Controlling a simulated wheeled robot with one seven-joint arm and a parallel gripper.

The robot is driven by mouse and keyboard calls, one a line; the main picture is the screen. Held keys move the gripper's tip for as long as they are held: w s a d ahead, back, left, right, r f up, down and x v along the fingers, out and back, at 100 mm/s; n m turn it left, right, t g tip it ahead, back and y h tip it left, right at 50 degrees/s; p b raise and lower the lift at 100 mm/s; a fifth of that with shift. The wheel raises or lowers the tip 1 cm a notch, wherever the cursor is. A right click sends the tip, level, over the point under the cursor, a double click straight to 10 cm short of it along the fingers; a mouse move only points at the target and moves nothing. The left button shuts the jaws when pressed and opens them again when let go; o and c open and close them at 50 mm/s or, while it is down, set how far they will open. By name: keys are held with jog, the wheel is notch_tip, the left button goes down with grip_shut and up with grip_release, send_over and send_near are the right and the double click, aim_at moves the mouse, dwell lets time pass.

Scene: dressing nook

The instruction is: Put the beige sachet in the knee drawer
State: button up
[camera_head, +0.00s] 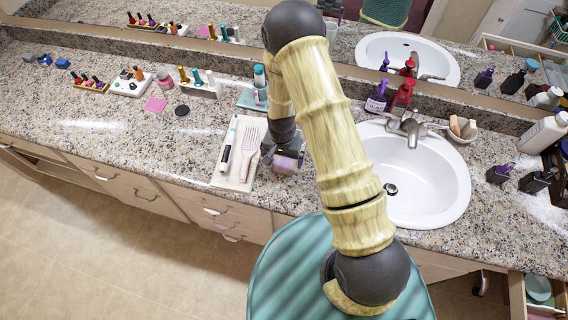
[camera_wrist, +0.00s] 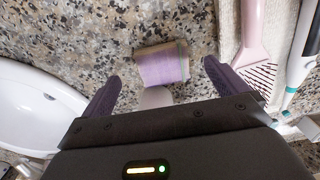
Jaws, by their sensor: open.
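A small lavender block-like thing (camera_wrist: 163,65) with a paler edge lies on the speckled counter in the wrist view. It also shows in the head view (camera_head: 286,163), beside the tray. I see nothing clearly beige that I can name as the sachet. My gripper (camera_wrist: 161,76) is open, its two purple fingers on either side of the lavender thing, with gaps on both sides. A small pale rounded shape lies just below that thing, partly hidden by the gripper. Closed drawer fronts (camera_head: 146,191) run under the counter; I cannot tell which is the knee drawer.
A pale tray (camera_head: 233,182) with a pink comb (camera_head: 251,150) and a dark-and-white tool lies left of my gripper. The sink (camera_head: 425,184) is on the right. An open drawer (camera_head: 540,307) holding a teal dish is at lower right. A teal seat (camera_head: 285,275) stands in front.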

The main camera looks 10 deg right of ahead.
aim_at(281, 166)
jog(key=f, duration=0.1)
jog(key=f+p, duration=0.1)
jog(key=f, duration=0.1)
jog(key=shift+s+a, duration=0.2)
jog(key=shift+f, duration=0.5)
jog(key=shift+w+d, duration=0.1)
jog(key=shift+w, duration=0.05)
jog(key=c, duration=1.1)
jog(key=shift+r, duration=0.1)
notch_tip(281, 166, up, 18)
jog(key=b, duration=0.3)
